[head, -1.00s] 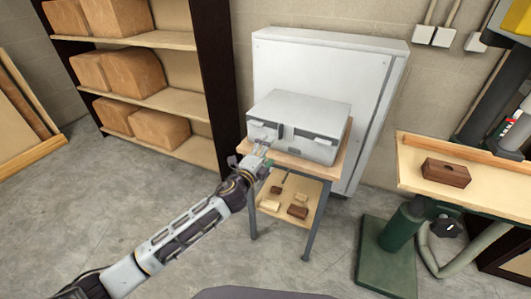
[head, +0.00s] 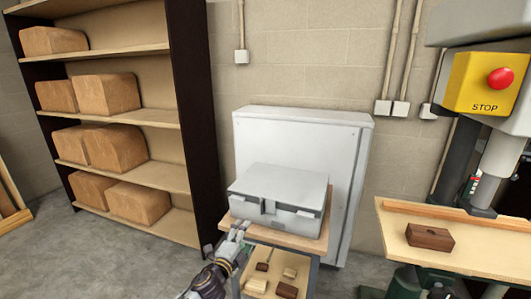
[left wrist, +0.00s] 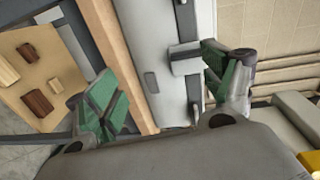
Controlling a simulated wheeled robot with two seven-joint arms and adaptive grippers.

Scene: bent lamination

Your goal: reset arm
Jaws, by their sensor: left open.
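A closed light-grey case (head: 285,185) with dark latches on its front lies on a small wooden-topped table (head: 312,244). My left gripper (head: 240,229) is at the table's front left, just below and in front of the case. In the left wrist view, its two green-padded fingers (left wrist: 162,88) are spread apart with nothing held between them. The case front (left wrist: 148,50) fills the space beyond the fingers. A latch (left wrist: 185,60) shows close to the right finger; I cannot tell if they touch. My right gripper is not in view.
Several small wooden blocks (head: 287,290) lie on the table's lower shelf. A shelf rack (head: 190,130) with brown blocks stands left, a grey cabinet (head: 300,130) behind. A drill press with a stop button (head: 500,78) and a bench holding a brown block (head: 430,237) stand right.

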